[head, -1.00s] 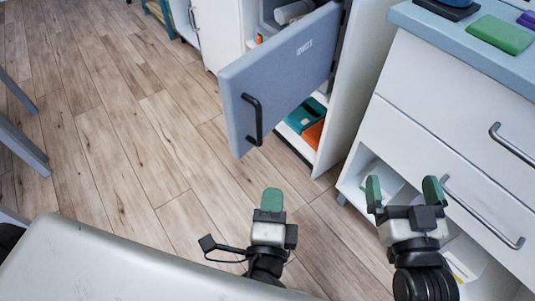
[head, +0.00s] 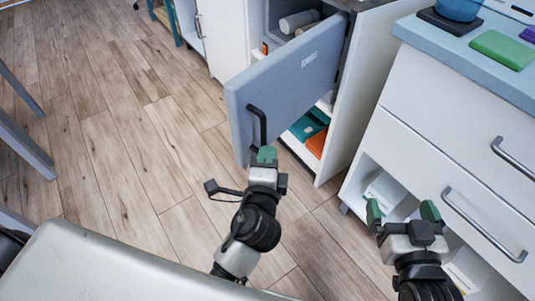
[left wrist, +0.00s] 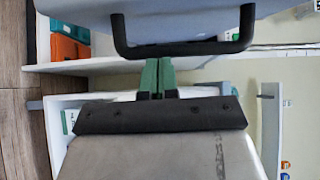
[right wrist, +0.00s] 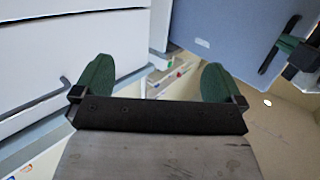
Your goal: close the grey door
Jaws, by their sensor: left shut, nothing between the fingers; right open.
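The grey door (head: 290,85) stands open, swung out from a white cabinet, with a dark bar handle (head: 258,124) near its free edge. My left gripper (head: 266,154) is shut and empty, with its green fingertips at the lower end of the handle. In the left wrist view the shut fingertips (left wrist: 157,75) are just below the handle bar (left wrist: 185,49); whether they touch it I cannot tell. The door also shows in the right wrist view (right wrist: 225,30). My right gripper (head: 402,211) is open and empty in front of the drawer unit.
A white drawer unit (head: 440,130) with bar handles stands at the right, with a green block (head: 502,49) on its blue top. Teal and orange boxes (head: 308,125) sit on the cabinet's lower shelf.

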